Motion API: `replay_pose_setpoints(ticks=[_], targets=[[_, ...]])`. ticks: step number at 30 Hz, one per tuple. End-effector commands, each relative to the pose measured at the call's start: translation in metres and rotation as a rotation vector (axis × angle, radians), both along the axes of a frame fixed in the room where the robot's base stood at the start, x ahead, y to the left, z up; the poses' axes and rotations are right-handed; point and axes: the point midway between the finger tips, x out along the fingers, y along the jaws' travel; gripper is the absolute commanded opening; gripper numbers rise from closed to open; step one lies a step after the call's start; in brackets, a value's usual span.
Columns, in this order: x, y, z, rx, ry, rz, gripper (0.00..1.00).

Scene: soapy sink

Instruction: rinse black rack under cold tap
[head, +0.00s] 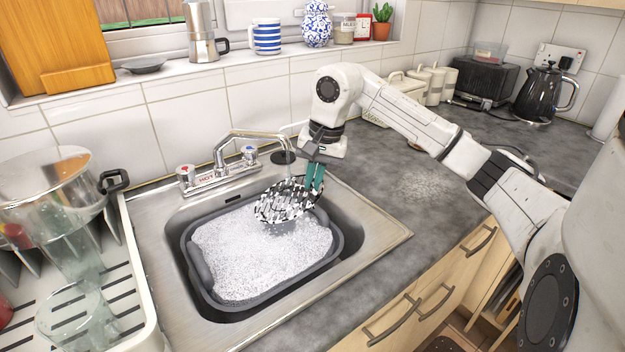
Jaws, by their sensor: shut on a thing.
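A round, shallow rack (283,203) with a broken black-and-white pattern hangs tilted over the far right part of the foam. It appears to be the black rack; whether its pale patches are gaps or suds I cannot tell. My gripper (316,180) has teal fingers and is shut on the rack's upper right edge. The chrome mixer tap (247,136) arches over the sink, its spout end just above the rack. A thin pale streak, seemingly water, falls from the spout toward the rack. The tap has a red-marked left handle (185,174) and a blue-marked right handle (249,152).
A grey washing-up bowl (339,240) full of white foam sits in the steel sink (385,238). A draining rack (132,285) with glassware and a lidded pot stands at left. The dark worktop (400,195) right of the sink is clear. Tiled wall behind.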

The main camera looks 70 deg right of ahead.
Motion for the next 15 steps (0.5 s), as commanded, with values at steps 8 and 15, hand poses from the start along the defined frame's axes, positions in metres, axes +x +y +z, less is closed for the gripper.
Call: replay_pose_setpoints(ticks=[8,15], targets=[[-0.0009,-0.0021,-0.0009,-0.001,0.000,0.000,0.00],[-0.0041,-0.0091,-0.0015,-0.001,0.000,0.000,0.00]])
